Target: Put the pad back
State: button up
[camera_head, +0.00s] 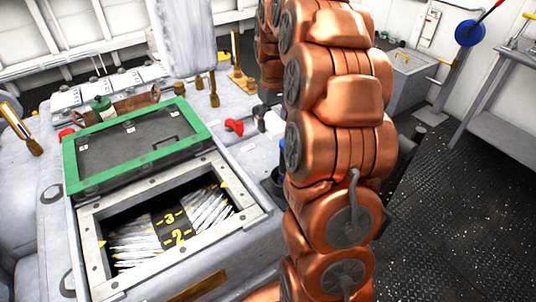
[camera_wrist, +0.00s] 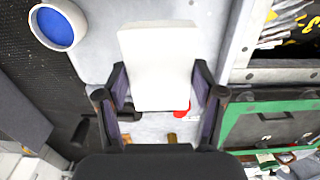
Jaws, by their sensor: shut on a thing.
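The white pad (camera_wrist: 158,60) is a pale block between the two dark fingers of my gripper (camera_wrist: 160,88) in the wrist view. The fingers press on its left and right sides. In the head view my copper arm hides most of the gripper. An open grey box (camera_head: 108,275) stands at the lower left, with its green-framed lid (camera_head: 195,137) swung back. Inside are white pleated sheets (camera_head: 208,208) and a dark strip marked 3 and 2. In the wrist view the box edge (camera_wrist: 270,75) lies to the right of the pad, apart from it.
A round cup with a blue inside (camera_wrist: 58,22) is left of the pad in the wrist view. A red knob (camera_head: 234,126) sits behind the box. A green-topped canister (camera_head: 102,108) and brass fittings stand farther back. Dark floor (camera_head: 450,215) lies open at right.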

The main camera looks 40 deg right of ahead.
aim_at(272, 157)
jog(key=shift+f, duration=0.85)
jog(key=shift+f+p, duration=0.3)
jog(key=shift+f, duration=4.45)
jog(key=shift+f, duration=0.2)
jog(key=o, duration=1.1)
jog(key=shift+w, duration=0.1)
notch_tip(272, 157, up, 12)
jog(key=shift+r+b, duration=0.2)
jog(key=shift+b, duration=0.1)
